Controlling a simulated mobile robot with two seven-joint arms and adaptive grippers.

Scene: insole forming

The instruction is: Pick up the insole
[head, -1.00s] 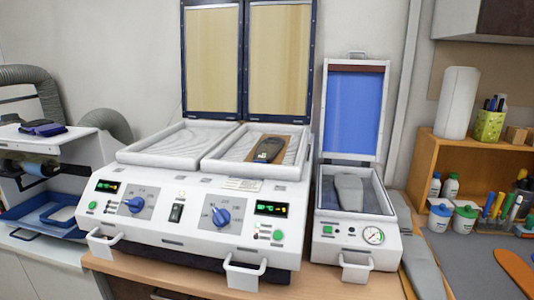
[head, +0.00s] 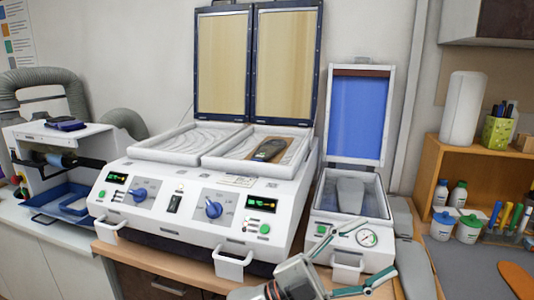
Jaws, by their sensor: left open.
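A grey foot-shaped form (head: 350,194) sits inside the smaller open press (head: 330,222) to the right. My left gripper (head: 388,245) is at the bottom, in front of the small press, with its two green-grey fingers spread apart and nothing between them. It is well below and to the right of the dark insole. My right gripper is not in view.
The machine lids (head: 253,62) and the blue-lined press lid (head: 357,115) stand upright. Handles (head: 232,265) jut from the fronts. Grey pieces lie right of the press. An orange flat piece (head: 518,279) lies on the grey mat, near jars and pens.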

